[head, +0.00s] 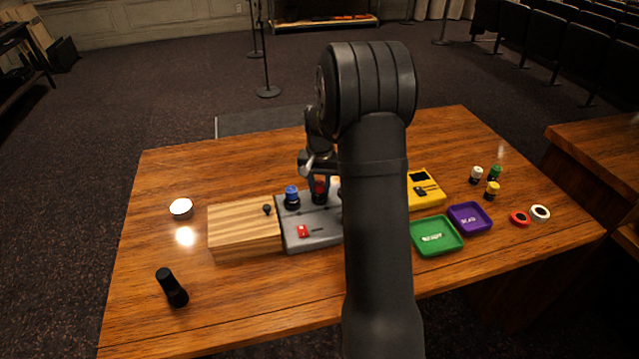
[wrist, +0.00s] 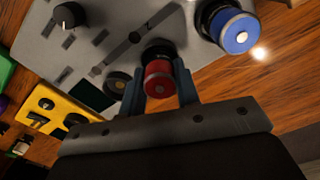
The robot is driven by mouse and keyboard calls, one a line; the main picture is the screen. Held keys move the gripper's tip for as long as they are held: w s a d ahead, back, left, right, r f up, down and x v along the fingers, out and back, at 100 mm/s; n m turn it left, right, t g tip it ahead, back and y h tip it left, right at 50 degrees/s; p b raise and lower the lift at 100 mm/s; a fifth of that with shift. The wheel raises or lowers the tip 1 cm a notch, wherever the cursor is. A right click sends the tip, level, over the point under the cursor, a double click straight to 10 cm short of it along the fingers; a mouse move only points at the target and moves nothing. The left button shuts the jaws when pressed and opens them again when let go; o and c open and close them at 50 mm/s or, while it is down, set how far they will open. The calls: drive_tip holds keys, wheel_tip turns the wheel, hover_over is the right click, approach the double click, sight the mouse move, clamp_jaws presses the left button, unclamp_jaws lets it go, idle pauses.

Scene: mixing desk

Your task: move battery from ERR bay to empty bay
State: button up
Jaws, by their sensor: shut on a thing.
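A grey device (head: 318,228) with round bays stands at the middle of the table, and it also shows in the wrist view (wrist: 110,28). A blue-topped battery (head: 291,195) stands in its left bay, seen at upper right in the wrist view (wrist: 238,34). My gripper (wrist: 158,88) is shut on a red-topped battery (wrist: 158,78), with one finger on each side. This battery looks upright at the middle bay; whether it is fully seated cannot be told. Another round dark spot with a pale centre (wrist: 118,84) lies beside the left finger, partly hidden. No ERR label is readable.
A wooden block (head: 243,228) adjoins the device on the left. On the right are a yellow meter (head: 425,187), a green tray (head: 436,250) and a purple tray (head: 470,229). My arm hides the device's right part in the head view.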

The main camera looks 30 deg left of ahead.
sight(320, 182)
drive_tip(key=shift+f, duration=0.3)
drive_tip(key=o, duration=0.8)
drive_tip(key=shift+r, duration=5.5)
drive_tip(key=shift+f, duration=4.3)
